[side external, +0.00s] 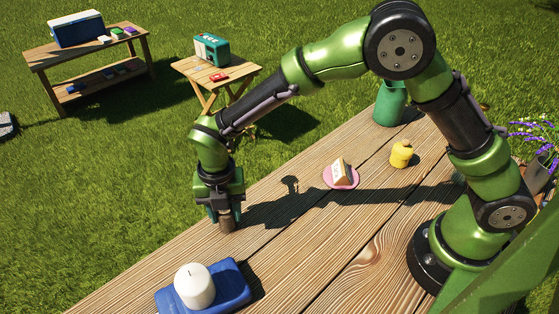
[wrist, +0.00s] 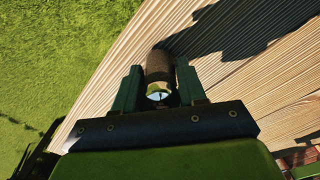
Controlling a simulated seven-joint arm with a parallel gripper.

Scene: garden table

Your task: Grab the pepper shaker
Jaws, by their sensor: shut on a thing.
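The pepper shaker (side external: 226,222) is a small brown cylinder near the left edge of the wooden table. My gripper (side external: 224,208) points down over it and is shut on it. In the wrist view the brown shaker (wrist: 159,72), with a shiny silvery top, sits between the two green fingers of my gripper (wrist: 159,82). Its base is at or close to the table top; I cannot tell whether it touches.
Planks between are clear.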

